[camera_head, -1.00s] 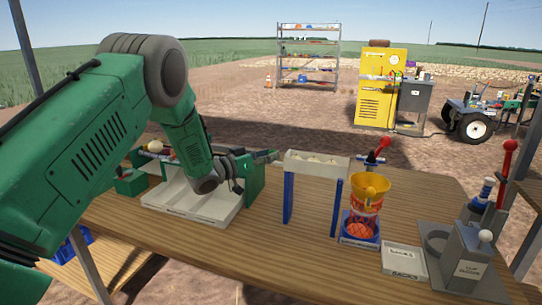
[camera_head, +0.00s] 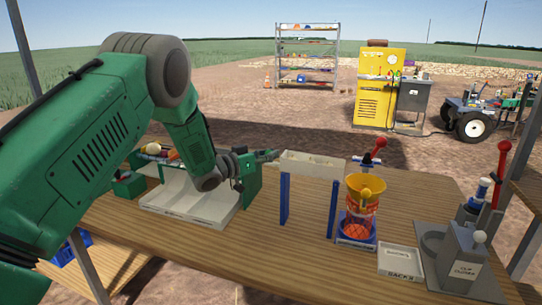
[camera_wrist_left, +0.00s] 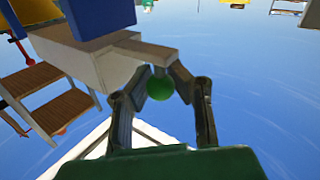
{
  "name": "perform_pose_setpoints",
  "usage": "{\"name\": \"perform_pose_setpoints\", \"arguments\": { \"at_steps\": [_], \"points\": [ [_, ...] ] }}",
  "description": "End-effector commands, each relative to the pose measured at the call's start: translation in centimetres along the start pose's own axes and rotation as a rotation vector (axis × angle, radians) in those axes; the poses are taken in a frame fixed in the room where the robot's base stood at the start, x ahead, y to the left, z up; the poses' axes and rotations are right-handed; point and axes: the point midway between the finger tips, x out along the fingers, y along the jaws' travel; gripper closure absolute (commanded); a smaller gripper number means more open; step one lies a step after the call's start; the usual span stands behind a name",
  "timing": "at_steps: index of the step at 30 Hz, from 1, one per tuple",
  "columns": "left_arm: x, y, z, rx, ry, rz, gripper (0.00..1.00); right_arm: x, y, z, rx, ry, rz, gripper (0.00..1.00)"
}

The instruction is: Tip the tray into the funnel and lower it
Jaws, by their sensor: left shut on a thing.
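The pale tray (camera_head: 311,168) lies across the tops of two blue posts (camera_head: 333,207), with a few light rounded shapes in it, too small to make out. Its right end is beside and above the yellow funnel (camera_head: 366,184), which sits on an orange-red mesh holder on a blue base. My left gripper (camera_head: 268,156) is at the tray's left end. My right gripper is not in view.
A white bin (camera_head: 205,212) stands under my left arm. A small tray marked sacks (camera_head: 400,262) and a grey station with levers (camera_head: 462,255) are to the right. The front middle of the wooden table (camera_head: 270,262) is clear.

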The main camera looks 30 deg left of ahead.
Motion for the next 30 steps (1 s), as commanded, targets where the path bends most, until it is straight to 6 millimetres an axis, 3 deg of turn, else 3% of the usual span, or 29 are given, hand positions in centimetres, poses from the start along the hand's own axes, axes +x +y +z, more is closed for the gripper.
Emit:
{"name": "perform_pose_setpoints", "arguments": {
  "at_steps": [18, 30],
  "points": [
    [0.8, 2.4, -5.3, 0.230, -0.155, -0.032, 1.00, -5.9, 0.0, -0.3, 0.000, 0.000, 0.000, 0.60],
    [1.7, 4.4, -7.9, 0.369, -0.244, -0.049, 1.00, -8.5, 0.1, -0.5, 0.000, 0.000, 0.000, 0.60]
  ]
}}
